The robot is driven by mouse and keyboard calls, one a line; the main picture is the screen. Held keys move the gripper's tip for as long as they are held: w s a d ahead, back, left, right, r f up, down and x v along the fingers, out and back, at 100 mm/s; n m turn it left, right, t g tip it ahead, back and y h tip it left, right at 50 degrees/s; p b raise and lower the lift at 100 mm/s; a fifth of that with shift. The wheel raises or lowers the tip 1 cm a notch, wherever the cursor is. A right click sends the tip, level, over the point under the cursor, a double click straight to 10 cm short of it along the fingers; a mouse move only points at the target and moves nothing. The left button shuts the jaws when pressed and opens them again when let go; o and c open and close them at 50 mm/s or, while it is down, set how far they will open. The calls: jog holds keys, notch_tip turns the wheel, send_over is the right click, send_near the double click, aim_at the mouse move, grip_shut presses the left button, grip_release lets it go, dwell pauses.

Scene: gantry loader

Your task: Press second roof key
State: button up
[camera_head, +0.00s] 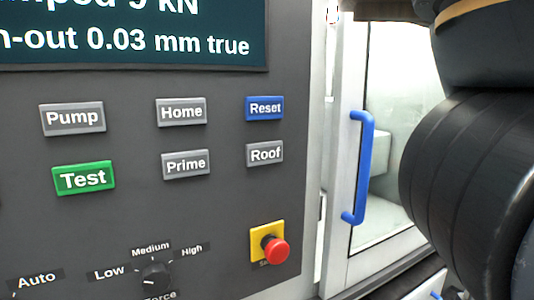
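One key labelled Roof (265,153) shows in the head view. It is grey, in the lower row at the right of the dark control panel (225,225), right below the blue Reset key (265,108) and right of the grey Prime key (186,164). No second key with the label Roof is in view. My arm fills the right edge of the picture, well right of the keys. My gripper is not in view.
A red stop button on a yellow plate (257,241) sits below the Roof key. A dark force knob (155,275) is lower left. The grey Pump key (72,118), grey Home key (181,111) and green Test key (84,178) are nearby. A blue door handle (365,165) sticks out at right.

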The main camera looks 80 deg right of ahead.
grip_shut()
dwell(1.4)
